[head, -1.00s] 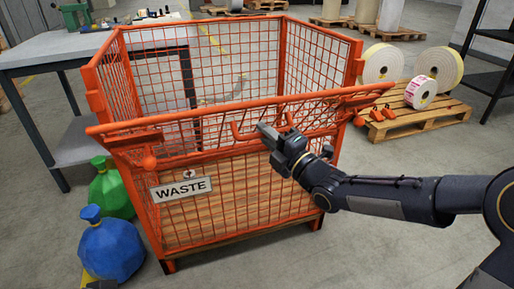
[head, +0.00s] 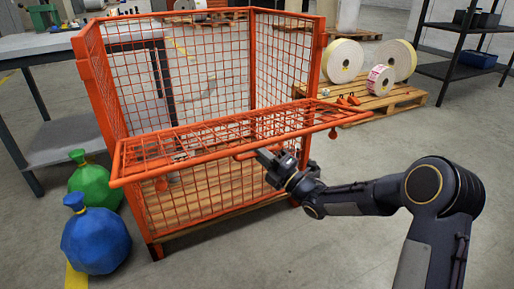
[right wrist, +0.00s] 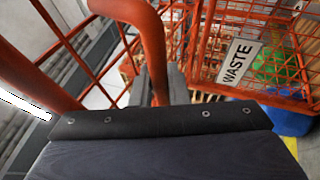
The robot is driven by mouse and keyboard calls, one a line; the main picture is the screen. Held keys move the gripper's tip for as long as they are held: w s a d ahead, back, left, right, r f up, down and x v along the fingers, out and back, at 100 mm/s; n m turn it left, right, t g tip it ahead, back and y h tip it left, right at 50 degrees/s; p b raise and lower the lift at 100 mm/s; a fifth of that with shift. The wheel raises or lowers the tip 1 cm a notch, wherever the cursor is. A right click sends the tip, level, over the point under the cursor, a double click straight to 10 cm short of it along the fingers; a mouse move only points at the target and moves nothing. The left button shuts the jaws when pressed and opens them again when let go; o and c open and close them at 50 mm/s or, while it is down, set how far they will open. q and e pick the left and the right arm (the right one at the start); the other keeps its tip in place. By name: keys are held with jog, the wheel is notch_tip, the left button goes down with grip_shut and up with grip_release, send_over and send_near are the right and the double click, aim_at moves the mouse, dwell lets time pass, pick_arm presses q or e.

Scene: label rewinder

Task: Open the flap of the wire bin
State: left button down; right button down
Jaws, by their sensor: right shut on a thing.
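The orange wire bin (head: 205,195) stands in the middle of the head view, with its tall mesh back and side walls upright. Its flap (head: 190,140) is the upper front mesh panel. It is folded outward and lies close to level, its outer rail toward me. My right gripper (head: 264,156) is at that rail, shut on the flap's handle (head: 240,155). In the right wrist view the orange handle bar (right wrist: 153,50) passes between the jaws. The WASTE sign (right wrist: 238,62) shows there but is hidden in the head view. My left gripper is not in view.
Green (head: 92,183) and blue (head: 96,240) bags stand left of the bin, beside a workbench (head: 60,140). A pallet (head: 400,100) with label rolls is at the back right, near a black shelf (head: 470,75). The floor at front right is clear apart from my arm.

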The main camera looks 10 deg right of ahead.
jog(key=shift+f, duration=0.2)
jog(key=shift+w, duration=0.1)
jog(key=c, duration=1.4)
grip_release()
jog(key=shift+r, duration=0.1)
jog(key=shift+d, duration=0.15)
jog(key=p+v, duration=0.1)
jog(key=v, duration=0.6)
jog(key=shift+s+f+p, duration=0.25)
jog(key=shift+f+p, duration=0.1)
jog(key=shift+d+f, duration=0.1)
jog(key=shift+d, duration=0.05)
